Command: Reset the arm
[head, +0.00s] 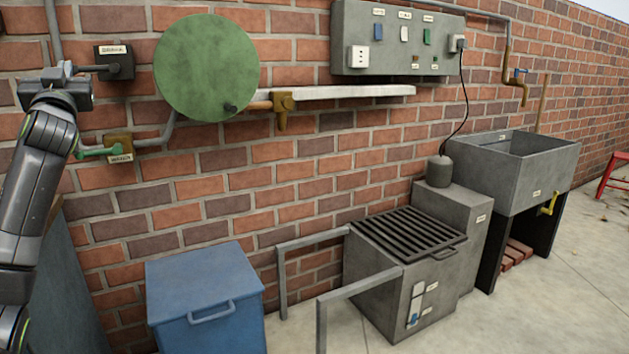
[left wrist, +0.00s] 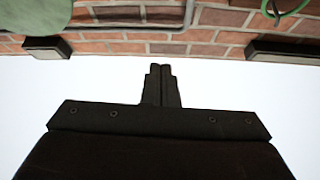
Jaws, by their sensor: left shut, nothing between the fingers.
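My left arm comes in from the left edge in the head view. Its gripper (head: 66,70) is raised in front of the brick wall, close in the picture to a small black labelled box (head: 115,62). I cannot tell whether they touch. In the left wrist view the two dark fingers of this gripper (left wrist: 161,68) are pressed together with nothing between them. My right gripper is in neither view.
A green disc (head: 206,68) and a grey switch panel (head: 400,40) are on the wall. Below stand a blue lidded bin (head: 206,290), a grey grill box (head: 385,290) and a grey sink (head: 530,180).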

